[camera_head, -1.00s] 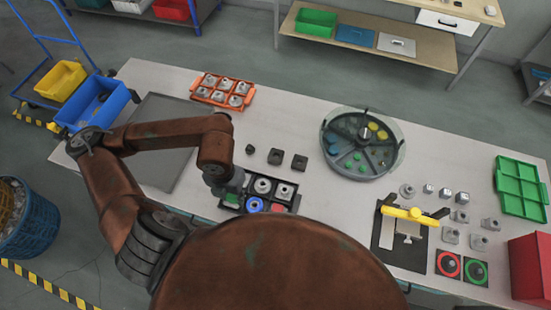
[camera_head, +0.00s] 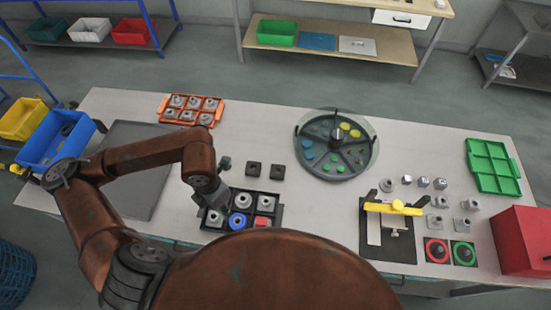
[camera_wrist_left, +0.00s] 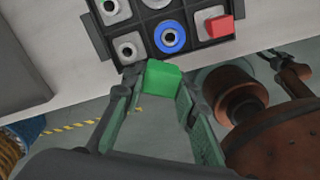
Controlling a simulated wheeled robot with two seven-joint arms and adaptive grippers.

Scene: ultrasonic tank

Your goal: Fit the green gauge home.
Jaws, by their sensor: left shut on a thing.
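My left gripper (camera_head: 205,203) is over the left end of the black tray (camera_head: 282,214). In the left wrist view its fingers (camera_wrist_left: 158,88) are shut on the green gauge (camera_wrist_left: 162,79), a green block. The gauge appears in front of the tray's near edge in that view, apparently held above it; the exact height is unclear. In the head view the gauge is hidden. The tray's compartments hold grey pieces with round holes (camera_wrist_left: 128,47), a blue ring piece (camera_wrist_left: 169,37) and a red block (camera_wrist_left: 218,27). My right gripper is not in view.
An orange tray (camera_head: 191,110), a round divided dish (camera_head: 336,146), a yellow-handled fixture (camera_head: 393,207), loose metal parts, a green tray (camera_head: 492,166) and a red box (camera_head: 524,241) stand around.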

